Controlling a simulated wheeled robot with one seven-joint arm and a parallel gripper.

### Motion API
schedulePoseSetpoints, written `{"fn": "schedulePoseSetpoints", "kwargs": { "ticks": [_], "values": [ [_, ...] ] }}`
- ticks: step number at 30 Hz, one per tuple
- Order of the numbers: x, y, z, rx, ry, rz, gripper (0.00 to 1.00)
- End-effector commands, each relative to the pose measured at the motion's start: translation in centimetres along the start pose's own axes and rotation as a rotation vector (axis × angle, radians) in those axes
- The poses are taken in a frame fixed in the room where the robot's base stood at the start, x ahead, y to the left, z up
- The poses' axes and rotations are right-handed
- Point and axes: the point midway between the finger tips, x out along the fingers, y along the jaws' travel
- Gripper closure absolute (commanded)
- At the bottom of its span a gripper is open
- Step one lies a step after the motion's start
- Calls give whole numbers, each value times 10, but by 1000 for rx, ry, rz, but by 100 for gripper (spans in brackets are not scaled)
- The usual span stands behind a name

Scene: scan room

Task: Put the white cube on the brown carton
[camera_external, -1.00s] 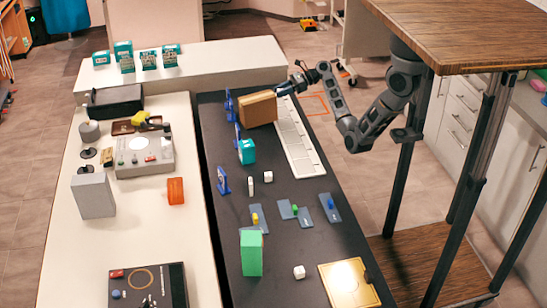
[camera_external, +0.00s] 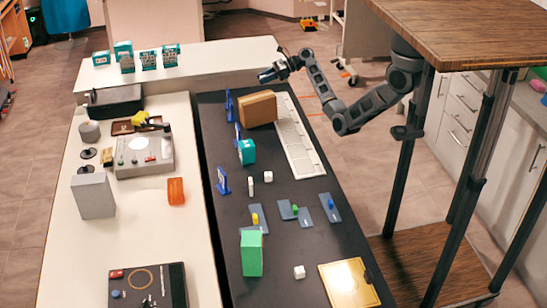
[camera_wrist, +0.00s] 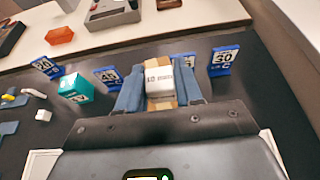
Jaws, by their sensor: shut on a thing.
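The brown carton (camera_external: 257,109) stands near the far end of the dark table in the external view. My gripper (camera_external: 268,76) is above it, with a gap visible between them. In the wrist view, my gripper (camera_wrist: 160,88) has its two blue-grey fingers shut on a white cube (camera_wrist: 160,80) with dark print on its face. Part of the brown carton (camera_wrist: 158,61) shows behind the cube, between the fingers. The held cube cannot be made out in the external view.
Blue number signs (camera_wrist: 222,60) and a teal box (camera_external: 247,151) stand near the carton. Other small white cubes (camera_external: 268,177) lie nearer on the table. A white rack (camera_external: 298,140) lies right of the carton. A green box (camera_external: 251,253) stands at the near end.

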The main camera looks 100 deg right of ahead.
Motion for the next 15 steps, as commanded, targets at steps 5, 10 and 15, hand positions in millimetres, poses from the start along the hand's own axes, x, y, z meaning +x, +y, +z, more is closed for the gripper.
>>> {"fn": "schedulePoseSetpoints", "kwargs": {
  "ticks": [5, 10, 15],
  "values": [
    [28, 11, -5, 0, 1, 1, 94],
    [36, 13, -9, 1, 1, -1, 94],
    [43, 13, -26, 2, 1, -1, 94]
  ]
}}
